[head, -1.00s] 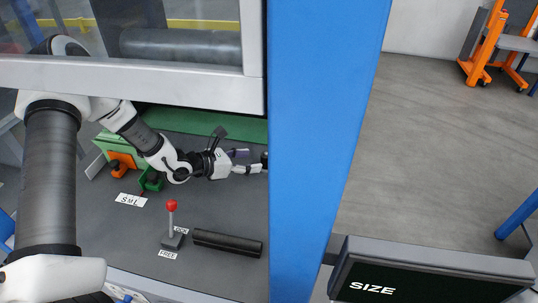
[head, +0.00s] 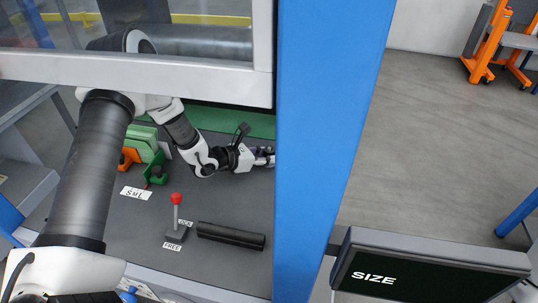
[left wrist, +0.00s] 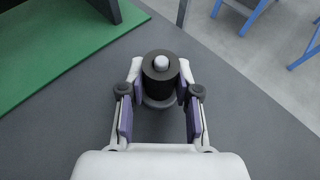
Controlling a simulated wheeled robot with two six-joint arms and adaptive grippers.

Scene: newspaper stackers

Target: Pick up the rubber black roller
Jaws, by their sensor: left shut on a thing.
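A black roller (left wrist: 158,84) with a pale round pin on top shows in the left wrist view, upright on the grey surface as far as I can tell. My left gripper (left wrist: 160,92) is shut on it, one finger on each side. In the head view my left gripper (head: 266,158) reaches right to the edge of the blue post, which hides the fingertips and the roller. My right gripper is not in view.
The blue post (head: 325,130) stands right beside my left gripper. A red-knobbed lever (head: 176,215), a dark bar (head: 231,235) and green and orange clamps (head: 150,160) are on the grey worktop. A window frame (head: 150,88) crosses above my arm.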

